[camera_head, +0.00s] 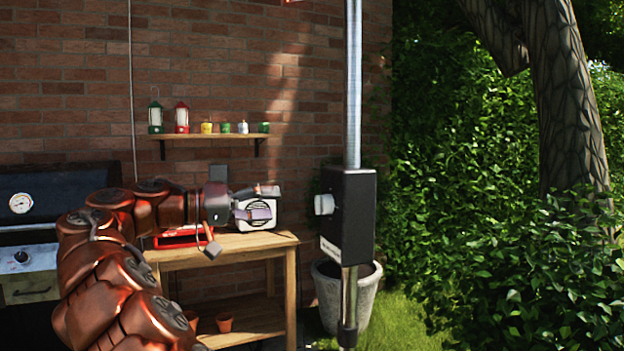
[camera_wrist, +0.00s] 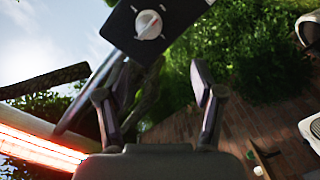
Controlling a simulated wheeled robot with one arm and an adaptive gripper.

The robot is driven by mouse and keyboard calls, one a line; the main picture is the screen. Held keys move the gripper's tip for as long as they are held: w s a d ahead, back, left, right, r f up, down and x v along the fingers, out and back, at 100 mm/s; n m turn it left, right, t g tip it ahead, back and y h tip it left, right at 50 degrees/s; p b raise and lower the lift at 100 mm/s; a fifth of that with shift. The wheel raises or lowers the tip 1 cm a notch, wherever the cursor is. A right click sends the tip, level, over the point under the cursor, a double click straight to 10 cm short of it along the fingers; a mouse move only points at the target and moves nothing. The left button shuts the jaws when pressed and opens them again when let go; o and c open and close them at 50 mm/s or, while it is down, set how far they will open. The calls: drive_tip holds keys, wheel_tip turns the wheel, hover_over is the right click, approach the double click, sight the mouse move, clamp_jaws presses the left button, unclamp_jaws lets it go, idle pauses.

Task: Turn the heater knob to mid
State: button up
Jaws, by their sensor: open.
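The heater's black control box (camera_head: 348,215) is fixed on a metal pole, with a white knob (camera_head: 324,204) on its left face. In the wrist view the dark box (camera_wrist: 178,18) is at the top, and the round white knob (camera_wrist: 148,25) faces me with a small reddish mark near its rim. My gripper (camera_head: 270,203) is to the left of the knob at about its height, with a gap between them. In the wrist view my gripper (camera_wrist: 157,78) has its two fingers spread and empty, with the knob beyond and above the fingertips.
A wooden table (camera_head: 225,243) stands behind my gripper with a white device (camera_head: 262,222) and a red item on it. A grill (camera_head: 25,215) is at left. A wall shelf (camera_head: 212,136) holds lanterns and cups. A planter (camera_head: 328,290) is by the pole. Grass and hedge lie right.

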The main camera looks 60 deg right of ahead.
sight(323, 204)
drive_tip(key=s+d+n+p, duration=0.2)
drive_tip(key=n+p, duration=0.2)
drive_tip(key=p, duration=0.3)
drive_tip(key=s+d+n+g+p, duration=0.1)
drive_tip(key=s+d+n+p, duration=0.1)
drive_tip(key=n+p, duration=0.3)
drive_tip(key=s+d+n+p, duration=0.3)
drive_tip(key=n+p, duration=0.2)
drive_tip(key=p, duration=0.5)
drive_tip(key=shift+d+f+g+y, duration=0.15)
drive_tip(key=shift+f+g+y, duration=0.15)
drive_tip(key=shift+f+g, duration=0.1)
drive_tip(key=c, duration=1.1)
drive_tip(key=shift+r+p, duration=0.1)
drive_tip(key=shift+p, duration=0.25)
drive_tip(key=shift+c, duration=0.2)
